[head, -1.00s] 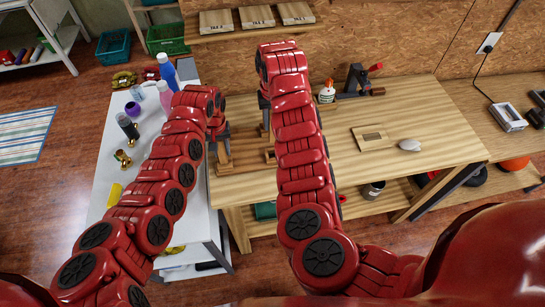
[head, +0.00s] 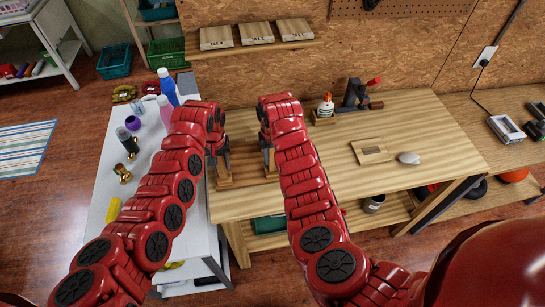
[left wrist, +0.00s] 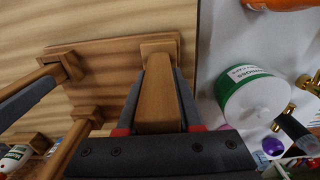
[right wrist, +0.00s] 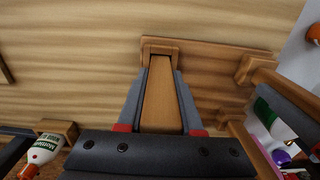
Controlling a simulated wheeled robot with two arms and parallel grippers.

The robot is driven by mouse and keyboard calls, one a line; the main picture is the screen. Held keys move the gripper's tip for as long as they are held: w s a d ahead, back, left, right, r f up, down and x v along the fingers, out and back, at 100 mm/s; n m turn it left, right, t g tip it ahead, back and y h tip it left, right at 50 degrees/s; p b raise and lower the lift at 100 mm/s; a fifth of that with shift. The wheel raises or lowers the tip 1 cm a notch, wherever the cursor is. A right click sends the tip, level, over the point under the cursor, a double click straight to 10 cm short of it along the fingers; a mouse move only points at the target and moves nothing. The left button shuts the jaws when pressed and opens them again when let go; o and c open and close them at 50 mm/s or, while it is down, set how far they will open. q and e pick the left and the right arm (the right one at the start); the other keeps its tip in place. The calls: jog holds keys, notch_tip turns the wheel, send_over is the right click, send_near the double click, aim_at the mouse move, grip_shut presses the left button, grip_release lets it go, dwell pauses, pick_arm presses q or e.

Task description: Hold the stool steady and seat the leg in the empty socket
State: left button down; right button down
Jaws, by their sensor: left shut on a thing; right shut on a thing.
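The wooden stool (head: 245,178) lies upside down at the workbench's left end, sockets facing up. My left gripper (head: 222,162) is shut on one stool leg (left wrist: 158,100), which stands in its corner socket (left wrist: 160,44). My right gripper (head: 268,158) is shut on another leg (right wrist: 161,100). That leg's far end meets the corner socket (right wrist: 160,44) in the right wrist view; how deep it sits I cannot tell. A further leg (left wrist: 75,135) stands in a socket between them in the left wrist view. The remaining corner is hidden by my grippers.
A glue bottle (head: 326,106) and a clamp (head: 358,96) stand at the bench's back. A wooden piece (head: 371,152) and a grey mouse-like object (head: 409,158) lie to the right. A white table (head: 150,185) with bottles adjoins left.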

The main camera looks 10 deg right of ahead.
jog(key=c, duration=0.6)
grip_release()
jog(key=shift+f, duration=0.1)
jog(key=shift+o, duration=0.2)
notch_tip(320, 180, up, 7)
jog(key=shift+w+f, duration=0.1)
jog(key=shift+f, duration=0.05)
jog(key=shift+a+r, duration=0.1)
jog(key=shift+r, duration=2.7)
